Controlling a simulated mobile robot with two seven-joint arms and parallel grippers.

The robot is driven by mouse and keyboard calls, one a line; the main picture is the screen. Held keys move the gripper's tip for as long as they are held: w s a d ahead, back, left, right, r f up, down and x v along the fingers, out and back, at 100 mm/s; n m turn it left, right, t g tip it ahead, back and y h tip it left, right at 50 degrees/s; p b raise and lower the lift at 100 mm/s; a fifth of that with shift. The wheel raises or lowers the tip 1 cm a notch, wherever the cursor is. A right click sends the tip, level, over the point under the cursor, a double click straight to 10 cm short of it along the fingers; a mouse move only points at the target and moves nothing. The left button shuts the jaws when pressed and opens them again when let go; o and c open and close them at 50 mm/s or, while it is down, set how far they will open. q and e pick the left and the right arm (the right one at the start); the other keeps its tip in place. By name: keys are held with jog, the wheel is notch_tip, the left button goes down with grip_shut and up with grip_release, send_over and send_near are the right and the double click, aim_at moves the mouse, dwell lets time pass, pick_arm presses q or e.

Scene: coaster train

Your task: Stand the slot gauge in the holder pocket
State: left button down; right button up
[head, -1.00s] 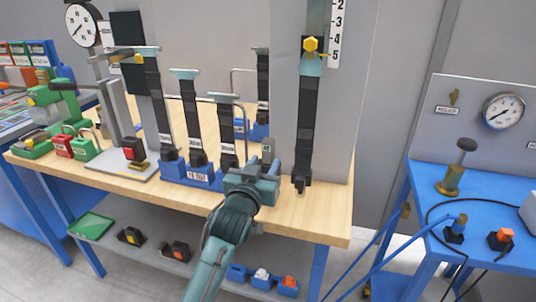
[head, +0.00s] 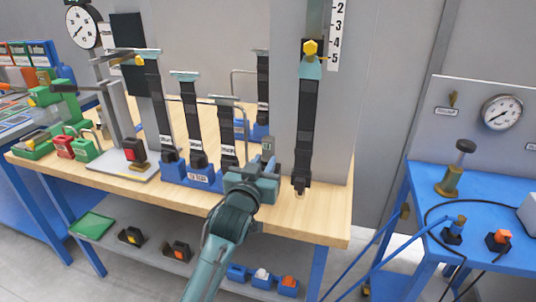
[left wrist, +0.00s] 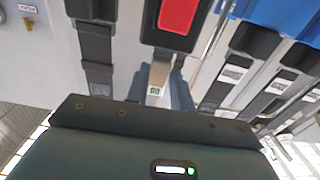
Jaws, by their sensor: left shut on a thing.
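My left gripper (head: 254,176) is at the front right of the wooden bench, between the blue holder and the hanging black belt. It is shut on a small pale grey piece, apparently the slot gauge (head: 267,147), which sticks up behind the jaws. I cannot tell which pocket is for the gauge. My right gripper is not in view.
A black belt (head: 306,130) hangs on the grey column right of the gripper. A stand with a red-faced black device (head: 133,149) is farther left on the bench. Blue bins (head: 262,282) sit on the lower shelf. A blue table (head: 425,190) stands at the right.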

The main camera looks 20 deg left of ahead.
pick_arm(q)
notch_tip(320, 180, up, 5)
jog(key=p, duration=0.4)
dwell(0.4)
jog(key=s+p, duration=0.2)
jog(key=s, duration=0.4)
jog(key=shift+p, duration=0.35)
dwell(0.6)
jog(key=shift+d+f, duration=0.1)
jog(key=shift+f, duration=0.05)
